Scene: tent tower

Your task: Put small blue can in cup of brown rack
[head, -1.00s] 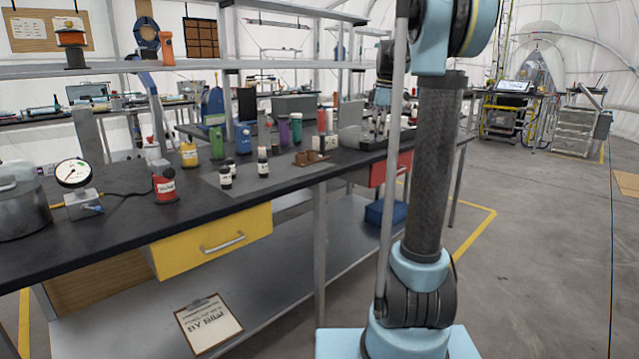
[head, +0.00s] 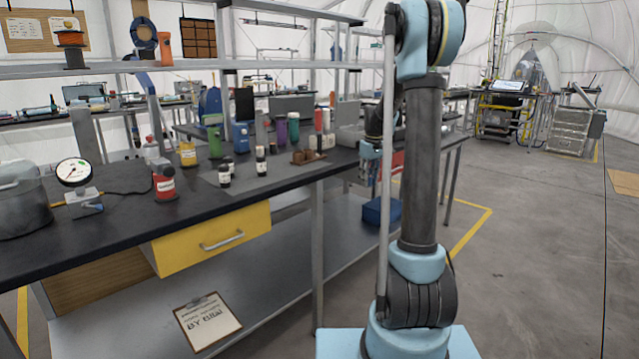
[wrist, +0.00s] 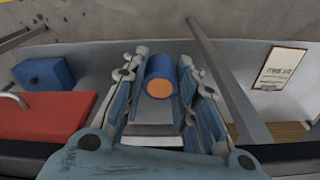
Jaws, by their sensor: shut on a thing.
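My gripper (wrist: 160,95) is shut on a small blue can (wrist: 160,67) with an orange end, which sits between the blue finger pads in the wrist view. In the head view my gripper (head: 370,165) hangs by the front edge of the bench, partly behind my own arm. The can cannot be made out there. The brown rack (head: 308,157) stands on the bench, to the left of my gripper. Its cups are too small to see clearly, and it is not in the wrist view.
Dark and white bottles (head: 261,160) stand left of the rack on the black bench (head: 110,215). A red drawer (wrist: 55,120), a blue box (wrist: 45,73) and a clipboard (wrist: 280,68) show below my gripper. A yellow drawer (head: 215,238) is under the bench.

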